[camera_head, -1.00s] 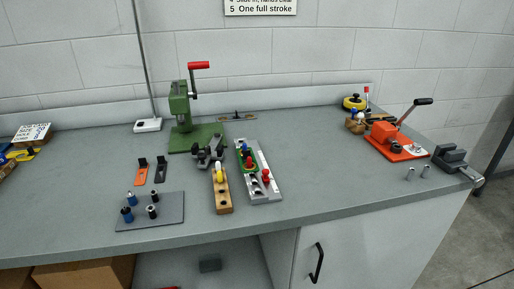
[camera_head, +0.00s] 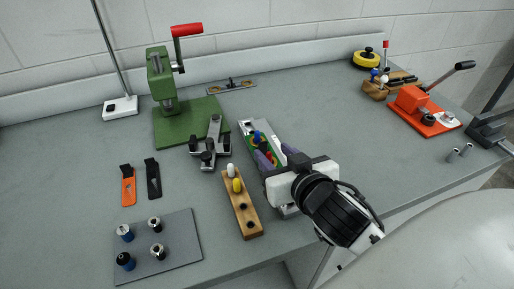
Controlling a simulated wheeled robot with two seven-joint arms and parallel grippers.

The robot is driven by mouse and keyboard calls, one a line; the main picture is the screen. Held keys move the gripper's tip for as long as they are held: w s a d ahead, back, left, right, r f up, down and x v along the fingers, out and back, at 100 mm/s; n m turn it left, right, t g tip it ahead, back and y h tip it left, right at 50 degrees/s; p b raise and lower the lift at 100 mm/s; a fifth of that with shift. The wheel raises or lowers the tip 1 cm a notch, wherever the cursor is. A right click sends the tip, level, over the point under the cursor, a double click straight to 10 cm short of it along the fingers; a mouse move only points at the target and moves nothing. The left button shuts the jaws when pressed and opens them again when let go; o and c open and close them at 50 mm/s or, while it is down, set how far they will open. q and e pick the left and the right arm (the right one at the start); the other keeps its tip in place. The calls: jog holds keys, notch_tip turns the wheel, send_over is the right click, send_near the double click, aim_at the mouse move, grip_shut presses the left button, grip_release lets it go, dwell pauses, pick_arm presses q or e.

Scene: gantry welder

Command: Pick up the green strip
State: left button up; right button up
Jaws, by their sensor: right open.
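The green strip (camera_head: 251,143) lies on the grey metal fixture (camera_head: 244,124) near the middle of the bench, beside a blue knob (camera_head: 257,137). Only its far part shows, and my right gripper hides much of the rest. My right gripper (camera_head: 274,154) reaches in from the lower right, over the near half of the fixture. Its two purple-grey fingers are apart, around a red knob and near the green strip. I cannot tell whether they touch the strip. My left gripper is not in view.
A wooden block (camera_head: 244,208) with white and yellow pegs stands just left of my right gripper. A dark clamp (camera_head: 209,146), a green press (camera_head: 185,118) and a grey plate (camera_head: 190,246) with several pins lie further left. An orange press (camera_head: 419,103) stands right.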

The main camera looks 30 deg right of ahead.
aim_at(264, 143)
jog(key=shift+p+x, duration=0.3)
jog(key=shift+x, duration=0.85)
jog(key=shift+w+d+f, duration=0.15)
jog(key=shift+w+f, duration=0.05)
jog(key=shift+w, duration=0.25)
jog(key=x, duration=0.4)
jog(key=shift+w+d+f, duration=0.1)
jog(key=shift+w, duration=0.25)
jog(key=c, duration=1)
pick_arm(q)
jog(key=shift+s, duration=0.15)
pick_arm(e)
grip_shut()
